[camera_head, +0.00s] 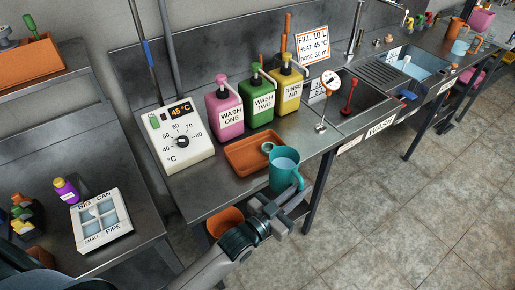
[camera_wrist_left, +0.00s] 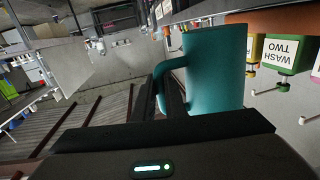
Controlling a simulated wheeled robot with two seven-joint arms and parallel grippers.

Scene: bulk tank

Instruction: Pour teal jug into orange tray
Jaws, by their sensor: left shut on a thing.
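The teal jug (camera_head: 284,177) is upright at the bench's front edge, with pale contents visible through its open top. The orange tray (camera_head: 240,156) lies flat on the steel bench, just behind and left of the jug. The jug hides part of its right side. My right gripper is not in view.
Pink (camera_head: 224,108), green (camera_head: 256,100) and yellow (camera_head: 289,86) pump bottles stand behind the tray. A temperature dial box (camera_head: 180,137) is at its left. A sink with a red-handled tool (camera_head: 349,96) is to the right. An orange container (camera_head: 226,220) sits below the bench front.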

